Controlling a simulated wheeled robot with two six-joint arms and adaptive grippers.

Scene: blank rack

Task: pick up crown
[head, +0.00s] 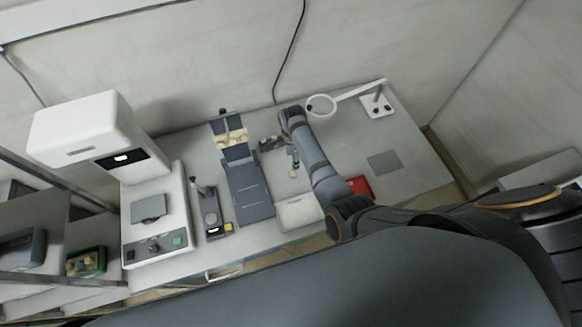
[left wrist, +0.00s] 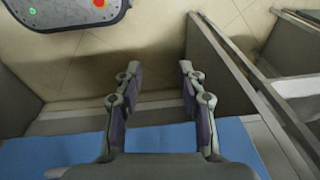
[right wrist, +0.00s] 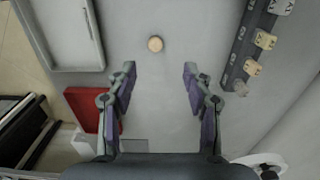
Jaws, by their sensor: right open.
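A small round cream piece (right wrist: 155,44), perhaps the crown, lies on the pale bench top ahead of my right gripper (right wrist: 157,72). It is too small to identify for certain. It also shows in the head view (head: 292,174), just below my right gripper (head: 295,160). In the right wrist view, the right fingers are apart with nothing between them; the cream piece is beyond their tips. My left gripper (left wrist: 158,70) is open and empty above the floor and a blue surface; it does not show in the head view.
A dark rack strip (right wrist: 241,50) carries several small blocks. A white tray (right wrist: 68,35) and a red box (right wrist: 108,103) lie on the other side. A white machine (head: 150,205) stands at the bench's left; a ring lamp (head: 376,103) stands at the back right.

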